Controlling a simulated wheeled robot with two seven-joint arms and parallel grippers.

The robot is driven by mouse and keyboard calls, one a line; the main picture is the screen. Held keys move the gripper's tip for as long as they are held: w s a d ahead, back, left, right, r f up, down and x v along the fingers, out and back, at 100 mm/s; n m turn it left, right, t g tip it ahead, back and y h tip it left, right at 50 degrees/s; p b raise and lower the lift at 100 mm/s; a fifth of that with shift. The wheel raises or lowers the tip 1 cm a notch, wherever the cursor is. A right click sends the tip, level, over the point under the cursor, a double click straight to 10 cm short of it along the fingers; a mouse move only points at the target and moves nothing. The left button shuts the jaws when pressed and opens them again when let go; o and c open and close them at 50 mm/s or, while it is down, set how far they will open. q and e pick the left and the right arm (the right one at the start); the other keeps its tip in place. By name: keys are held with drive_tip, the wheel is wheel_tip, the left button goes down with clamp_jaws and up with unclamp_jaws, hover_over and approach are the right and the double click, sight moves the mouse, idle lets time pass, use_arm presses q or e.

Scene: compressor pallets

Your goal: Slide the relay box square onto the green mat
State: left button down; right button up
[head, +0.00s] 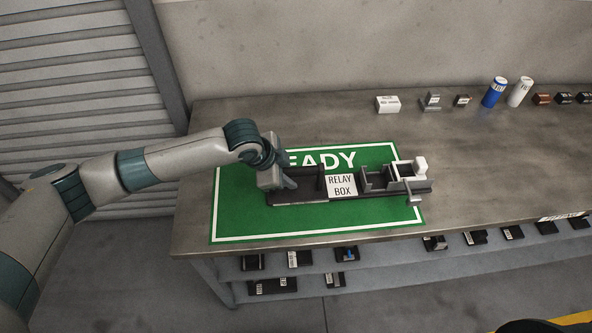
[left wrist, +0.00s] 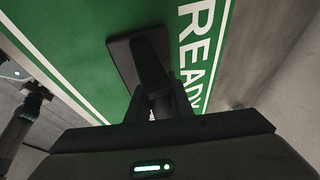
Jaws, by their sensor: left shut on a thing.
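The relay box (head: 341,187) is a long dark tray with a white "RELAY BOX" label, open compartments and a white part near its right end. It lies lengthwise over the green mat (head: 240,222), which has a white border and partly covered "READY" lettering. Its right end appears to reach past the mat's right edge. My left gripper (head: 287,182) is shut on the box's left end. In the left wrist view, the dark end of the box (left wrist: 123,58) lies on the mat (left wrist: 85,35) beyond the fingers.
Along the back of the bench stand a white box (head: 388,104), a blue cylinder (head: 494,92), a white cylinder (head: 520,92) and several small parts. A lower shelf (head: 395,258) holds several dark parts. The bench (head: 480,165) right of the mat is clear.

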idle(0.4)
use_arm(q)
drive_tip(key=shift+a+p, duration=0.7)
drive_tip(key=shift+a, duration=0.85)
drive_tip(key=shift+a+p, duration=0.6)
drive_tip(key=shift+a, duration=1.1)
drive_tip(key=shift+a+f+p, duration=0.2)
drive_tip(key=shift+a+p, duration=0.3)
drive_tip(key=shift+a, duration=1.45)
drive_tip(key=c, duration=1.5)
unclamp_jaws()
drive_tip(key=shift+s, duration=0.1)
